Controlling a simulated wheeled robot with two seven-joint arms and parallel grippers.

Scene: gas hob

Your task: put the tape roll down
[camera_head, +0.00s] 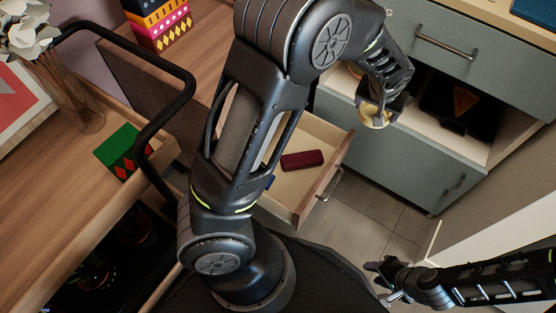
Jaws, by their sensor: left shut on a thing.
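The tape roll (374,120) is a yellowish ring near the upper right of the head view. My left gripper (378,106) is shut on it and holds it in front of the open compartment of the grey-green cabinet. The gripper's fingers hide part of the roll. My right gripper (380,280) is low at the right, away from the roll; it is small and dark, and I cannot tell its jaw state.
An open drawer (338,150) holds a dark red case (302,160). The cabinet compartment holds a dark object (445,112) with an orange triangle. A green box (118,150) and a vase of pale flowers (78,112) stand on wooden surfaces at the left. Grey floor (372,214) shows below the cabinet.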

